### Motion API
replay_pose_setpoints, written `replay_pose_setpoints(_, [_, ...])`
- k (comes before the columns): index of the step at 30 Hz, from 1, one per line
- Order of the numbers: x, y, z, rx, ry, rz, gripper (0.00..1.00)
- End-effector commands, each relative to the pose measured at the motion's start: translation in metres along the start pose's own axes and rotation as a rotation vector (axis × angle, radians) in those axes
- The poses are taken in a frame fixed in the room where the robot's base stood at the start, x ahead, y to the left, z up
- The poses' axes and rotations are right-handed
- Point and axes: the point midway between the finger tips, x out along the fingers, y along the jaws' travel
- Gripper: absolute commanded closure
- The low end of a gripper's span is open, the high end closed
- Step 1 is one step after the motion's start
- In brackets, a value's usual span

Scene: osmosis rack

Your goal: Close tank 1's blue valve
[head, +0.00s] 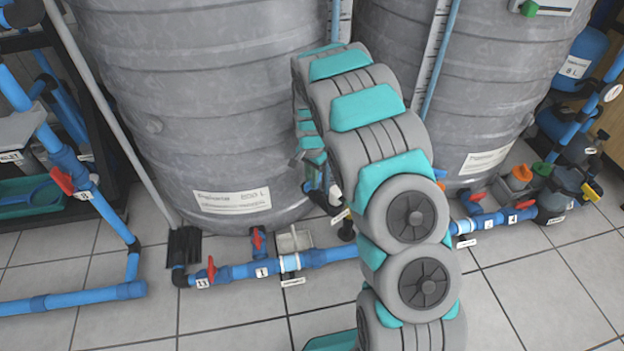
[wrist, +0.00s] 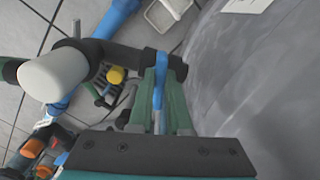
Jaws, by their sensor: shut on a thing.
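In the wrist view, my gripper (wrist: 161,72) is shut on a narrow blue lever, the blue valve's handle (wrist: 159,96), which shows between its two green fingers. The handle sits by a dark fitting (wrist: 112,54) with a white rounded end (wrist: 52,76), close to the grey tank wall. In the head view, the left grey tank (head: 205,110) stands behind a blue pipe labelled 1 (head: 262,272). My arm crosses in front of the tank's right side and hides the gripper's tips and the blue handle there. The handle's exact angle to its pipe is hard to tell.
Red valve handles (head: 211,268) stand on the blue floor pipe. A second grey tank (head: 490,80) is at right, with an orange-topped container (head: 521,176) beside it. A yellow knob (wrist: 116,75) is near the gripper in the wrist view. Tiled floor in front is mostly clear.

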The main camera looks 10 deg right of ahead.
Motion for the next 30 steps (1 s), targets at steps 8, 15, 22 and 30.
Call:
replay_pose_setpoints(8, [-0.0002, -0.0011, -0.0004, 0.149, 0.001, 0.000, 1.00])
replay_pose_setpoints(15, [-0.0001, -0.0017, -0.0004, 0.206, 0.000, 0.000, 1.00])
replay_pose_setpoints(22, [-0.0002, -0.0018, -0.0003, 0.218, 0.000, 0.000, 1.00])
replay_pose_setpoints(30, [-0.0002, -0.0019, -0.0003, 0.217, 0.000, -0.001, 0.80])
